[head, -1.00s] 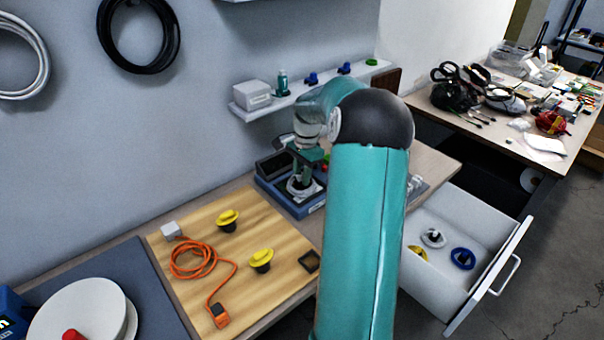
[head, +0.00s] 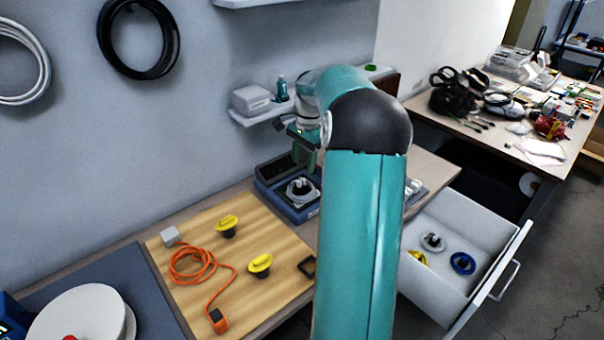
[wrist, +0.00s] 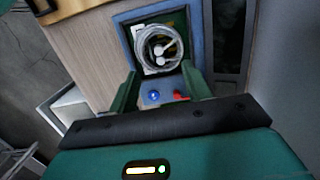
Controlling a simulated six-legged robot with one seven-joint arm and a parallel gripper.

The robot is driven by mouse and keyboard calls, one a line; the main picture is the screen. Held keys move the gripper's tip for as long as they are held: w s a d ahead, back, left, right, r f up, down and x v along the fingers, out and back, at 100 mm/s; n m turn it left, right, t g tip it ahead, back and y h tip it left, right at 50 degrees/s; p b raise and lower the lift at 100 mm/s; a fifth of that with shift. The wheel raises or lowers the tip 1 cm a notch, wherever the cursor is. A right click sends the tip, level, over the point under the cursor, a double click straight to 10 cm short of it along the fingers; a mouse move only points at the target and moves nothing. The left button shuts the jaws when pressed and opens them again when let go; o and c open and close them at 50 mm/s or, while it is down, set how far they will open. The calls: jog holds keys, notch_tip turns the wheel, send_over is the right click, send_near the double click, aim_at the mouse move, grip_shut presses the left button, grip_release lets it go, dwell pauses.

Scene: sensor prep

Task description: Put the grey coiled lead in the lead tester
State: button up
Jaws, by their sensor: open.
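In the wrist view the coil (wrist: 141,48) sits inside the blue-rimmed recess of the tester (wrist: 122,20). A blue button and a red switch show beside it. My gripper (wrist: 160,84) is open and empty, its fingers apart. In the head view my gripper (head: 305,160) is above the tester, clear of the coil, and partly hidden by my arm.
A wooden board (head: 205,285) at left holds an orange cord (head: 195,268) and two yellow-topped knobs. An open white drawer (head: 440,285) at right holds several coloured coils. A shelf (head: 262,115) with a white box is on the wall behind my arm.

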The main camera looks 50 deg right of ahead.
jog(key=r, duration=0.5)
jog(key=shift+d+r, duration=0.1)
jog(key=shift+d, duration=0.15)
jog(key=s+a+r+n+t+h, duration=0.1)
jog(key=a+r+n, duration=0.35)
jog(key=a, duration=0.75)
jog(key=s+a+r+n+t+h, duration=0.1)
jog(key=s+a+r+n, duration=0.3)
jog(key=a, duration=0.8)
jog(key=s+a+f+n+t, duration=0.1)
jog(key=s+a+f+n, duration=0.1)
jog(key=s+a+n, duration=0.3)
jog(key=s+a+f+n+t, duration=0.2)
jog(key=s+a+n, duration=0.3)
jog(key=a, duration=0.6)
jog(key=shift+s+f+n+y, duration=0.35)
jog(key=shift+s+f, duration=0.1)
jog(key=shift+s, duration=0.55)
jog(key=shift+s+a, duration=0.1)
jog(key=shift+s, duration=0.05)
